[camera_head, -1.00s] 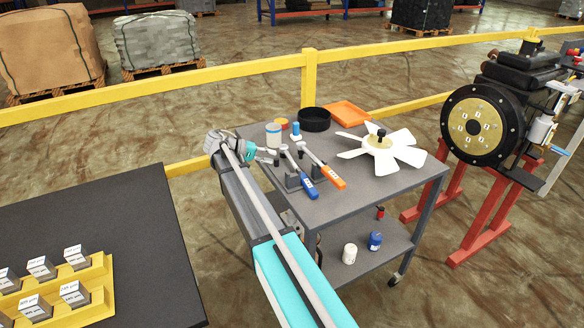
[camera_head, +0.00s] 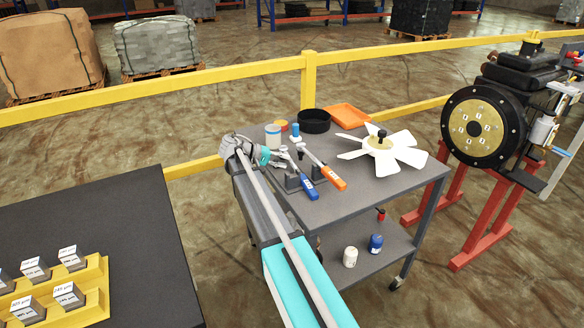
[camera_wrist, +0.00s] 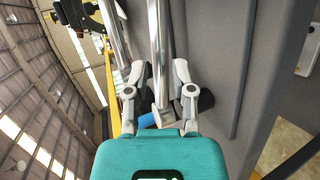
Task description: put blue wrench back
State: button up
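The blue wrench (camera_head: 311,189) has a blue handle and a silver shaft. It lies at a slant by the dark holder on the grey cart, left of the orange wrench (camera_head: 333,178). My gripper (camera_head: 288,159) is at the head end of the blue wrench, level with its shaft. In the wrist view my gripper (camera_wrist: 160,74) has its two fingers apart, with a silver shaft (camera_wrist: 158,35) between them and small gaps beside it. A small blue part (camera_wrist: 147,121) shows behind the fingers. The dark holder (camera_head: 292,184) is partly hidden by the wrenches.
The cart (camera_head: 375,190) also carries a white fan (camera_head: 381,150), a black round pan (camera_head: 314,121), an orange tray (camera_head: 347,115) and a white-blue jar (camera_head: 273,135). A yellow railing (camera_head: 200,78) runs behind. A dark table (camera_head: 140,230) stands left.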

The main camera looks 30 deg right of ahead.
jog(key=shift+b+x, duration=0.35)
jog(key=shift+x, duration=0.95)
grip_shut()
